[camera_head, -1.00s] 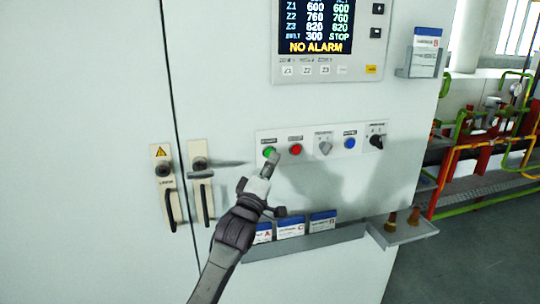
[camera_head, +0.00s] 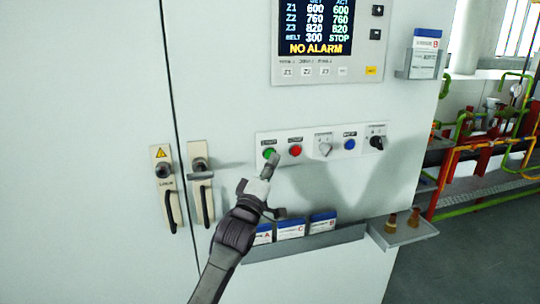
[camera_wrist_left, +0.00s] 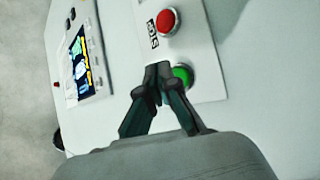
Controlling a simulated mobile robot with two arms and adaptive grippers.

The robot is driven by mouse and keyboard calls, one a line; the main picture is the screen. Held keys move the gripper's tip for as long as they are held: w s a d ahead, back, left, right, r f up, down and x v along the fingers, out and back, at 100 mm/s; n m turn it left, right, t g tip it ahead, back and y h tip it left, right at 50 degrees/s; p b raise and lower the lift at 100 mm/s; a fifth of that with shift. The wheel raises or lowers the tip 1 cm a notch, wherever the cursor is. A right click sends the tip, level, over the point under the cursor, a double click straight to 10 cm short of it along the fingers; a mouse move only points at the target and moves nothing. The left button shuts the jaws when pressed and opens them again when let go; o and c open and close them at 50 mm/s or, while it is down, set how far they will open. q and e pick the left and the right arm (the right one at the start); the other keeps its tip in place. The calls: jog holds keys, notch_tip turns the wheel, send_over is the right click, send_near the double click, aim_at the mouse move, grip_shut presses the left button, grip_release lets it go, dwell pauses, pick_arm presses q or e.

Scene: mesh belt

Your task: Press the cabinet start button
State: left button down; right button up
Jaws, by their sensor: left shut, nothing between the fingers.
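The green button (camera_head: 269,153) is at the left end of a control strip (camera_head: 311,155) on the white cabinet front. A red button (camera_head: 295,151) sits just right of it. My left gripper (camera_head: 274,159) is shut and empty, its tips just below and right of the green button. In the left wrist view, the shut fingertips (camera_wrist_left: 158,72) lie beside the green button (camera_wrist_left: 183,75), which is partly hidden behind them. The red button (camera_wrist_left: 166,21) shows clear above. I cannot tell whether the tips touch the panel. My right gripper is not in view.
A grey selector (camera_head: 325,149), a blue button (camera_head: 349,144) and a black knob (camera_head: 376,142) continue the strip. A display (camera_head: 316,28) reads NO ALARM and belt STOP. A ledge with several boxes (camera_head: 291,228) sits below. Door handles (camera_head: 203,190) stand left.

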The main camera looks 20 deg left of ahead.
pick_arm(q)
jog(key=shift+w, duration=0.15)
jog(key=shift+w+a, duration=0.2)
jog(key=shift+a, duration=0.05)
jog(key=shift+w+a, duration=0.25)
jog(key=shift+w, duration=0.15)
dwell(1.0)
dwell(0.4)
jog(key=shift+s+d+p, duration=0.35)
jog(key=shift+s+d, duration=0.1)
jog(key=shift+s, duration=0.3)
jog(key=s+d+p, duration=0.1)
jog(key=s, duration=0.1)
jog(key=s+d+p, duration=0.1)
jog(key=s+d, duration=0.1)
